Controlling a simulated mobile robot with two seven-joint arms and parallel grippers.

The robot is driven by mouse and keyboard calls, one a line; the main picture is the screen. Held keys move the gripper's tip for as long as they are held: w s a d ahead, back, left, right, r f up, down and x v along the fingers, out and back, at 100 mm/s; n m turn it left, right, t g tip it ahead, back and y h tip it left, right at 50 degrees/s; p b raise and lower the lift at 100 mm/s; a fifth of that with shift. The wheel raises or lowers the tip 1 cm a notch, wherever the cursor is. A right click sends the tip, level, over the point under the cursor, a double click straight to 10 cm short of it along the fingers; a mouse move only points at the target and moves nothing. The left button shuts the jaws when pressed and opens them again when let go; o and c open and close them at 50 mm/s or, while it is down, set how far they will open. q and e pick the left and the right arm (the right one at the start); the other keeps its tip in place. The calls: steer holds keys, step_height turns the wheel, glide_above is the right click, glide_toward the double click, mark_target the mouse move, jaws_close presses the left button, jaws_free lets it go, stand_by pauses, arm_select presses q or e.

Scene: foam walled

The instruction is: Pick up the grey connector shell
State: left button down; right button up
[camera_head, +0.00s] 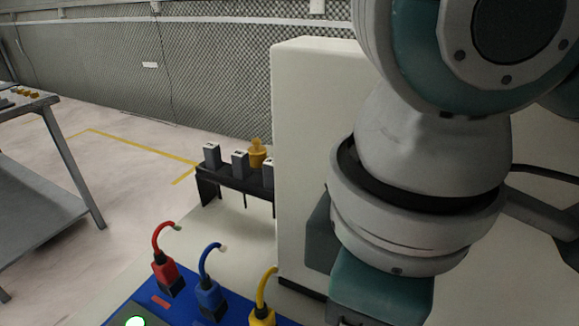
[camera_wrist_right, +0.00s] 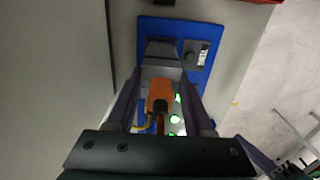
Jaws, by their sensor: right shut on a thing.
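In the right wrist view, the two dark fingers of my right gripper (camera_wrist_right: 163,82) are closed in on a grey piece (camera_wrist_right: 160,68), which looks like the grey connector shell. An orange block (camera_wrist_right: 161,92) with a dark cable shows just below it, between the fingers. I cannot tell how the grey piece and the orange block touch. In the head view my right arm fills the right side and its fingertips are out of frame. My left gripper is not in view.
Several grey blocks (camera_head: 212,155) and a yellow part (camera_head: 257,153) stand on a black rack (camera_head: 235,180) behind. Red (camera_head: 167,275), blue (camera_head: 209,297) and yellow (camera_head: 263,314) cabled plugs stand on a blue panel (camera_head: 148,303). A tall pale cabinet (camera_head: 308,160) stands beside my arm.

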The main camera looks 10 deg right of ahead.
jaws_close()
steer(key=shift+r, duration=0.1)
stand_by(0.5)
